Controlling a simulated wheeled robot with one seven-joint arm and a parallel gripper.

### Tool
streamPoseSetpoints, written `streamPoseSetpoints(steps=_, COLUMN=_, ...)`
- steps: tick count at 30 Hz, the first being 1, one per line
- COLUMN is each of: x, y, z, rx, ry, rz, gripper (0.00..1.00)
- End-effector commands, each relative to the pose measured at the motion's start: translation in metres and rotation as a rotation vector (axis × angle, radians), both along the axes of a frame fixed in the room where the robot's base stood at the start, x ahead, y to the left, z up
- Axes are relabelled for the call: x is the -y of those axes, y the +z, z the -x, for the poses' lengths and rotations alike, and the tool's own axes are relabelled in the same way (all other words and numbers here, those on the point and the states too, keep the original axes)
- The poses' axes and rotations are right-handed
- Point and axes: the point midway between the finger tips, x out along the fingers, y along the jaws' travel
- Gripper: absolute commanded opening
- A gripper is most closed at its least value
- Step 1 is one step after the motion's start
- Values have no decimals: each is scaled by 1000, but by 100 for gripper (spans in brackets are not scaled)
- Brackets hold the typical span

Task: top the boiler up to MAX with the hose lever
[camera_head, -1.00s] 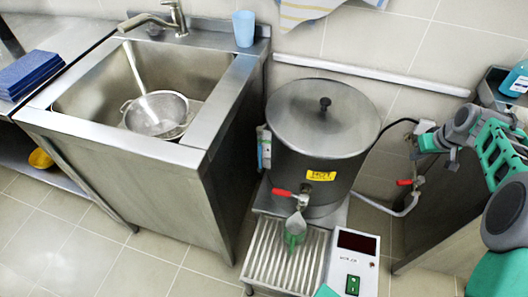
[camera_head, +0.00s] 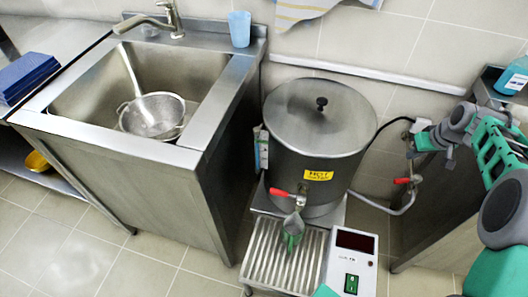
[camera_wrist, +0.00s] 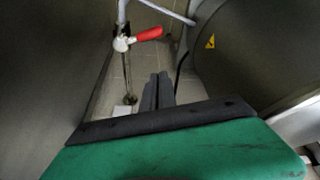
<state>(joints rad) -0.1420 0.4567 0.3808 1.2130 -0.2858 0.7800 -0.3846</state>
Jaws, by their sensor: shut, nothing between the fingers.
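The steel boiler (camera_head: 315,140) with its lid on stands right of the sink. A narrow level gauge (camera_head: 262,148) is on its left side; I cannot read the level or a MAX mark. The red hose lever (camera_head: 402,180) is on a pipe low to the boiler's right. In the wrist view the lever (camera_wrist: 148,34) points right from its pale valve, ahead of and slightly left of my gripper (camera_wrist: 158,78). My gripper's dark fingers are together and empty, apart from the lever. The boiler also fills the wrist view's right side (camera_wrist: 250,50).
The boiler's own red-handled tap (camera_head: 280,192) faces front above a slatted drip tray (camera_head: 272,262). A switch box (camera_head: 352,262) with a dark display stands beside the tray. A sink (camera_head: 90,90) with a strainer (camera_head: 152,114) is left. A counter side is close right of the lever.

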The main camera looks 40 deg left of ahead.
Motion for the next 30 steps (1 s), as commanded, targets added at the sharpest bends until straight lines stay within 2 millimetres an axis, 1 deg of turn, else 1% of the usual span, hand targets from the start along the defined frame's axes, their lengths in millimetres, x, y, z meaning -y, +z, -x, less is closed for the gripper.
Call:
streamPoseSetpoints(steps=1, x=0, y=0, z=0, rx=0, ry=0, rz=0, gripper=7)
streamPoseSetpoints(steps=6, x=1, y=4, z=2, rx=-18, ry=-2, rz=3, gripper=20)
streamPoseSetpoints(steps=8, x=7, y=-4, z=9, rx=-60, ry=-14, rz=15, gripper=25)
streamPoseSetpoints(steps=9, x=13, y=-16, z=12, rx=-102, ry=-111, rz=14, gripper=29)
streamPoseSetpoints(steps=11, x=18, y=-24, z=14, rx=-148, ry=-278, rz=-7, gripper=34)
streamPoseSetpoints(steps=13, x=22, y=-28, z=15, rx=-200, ry=-490, rz=-38, gripper=38)
streamPoseSetpoints(steps=18, x=30, y=-30, z=19, rx=-308, ry=-1017, rz=-123, gripper=38)
streamPoseSetpoints(steps=21, x=32, y=-31, z=21, rx=-352, ry=-1258, rz=-167, gripper=38)
streamPoseSetpoints(steps=24, x=32, y=-31, z=21, rx=-378, ry=-1398, rz=-196, gripper=38)
streamPoseSetpoints(steps=25, x=32, y=-31, z=21, rx=-382, ry=-1421, rz=-201, gripper=38)
streamPoseSetpoints(steps=28, x=31, y=-38, z=21, rx=-388, ry=-1451, rz=-208, gripper=38)
streamPoseSetpoints(steps=30, x=30, y=-48, z=20, rx=-389, ry=-1451, rz=-205, gripper=38)
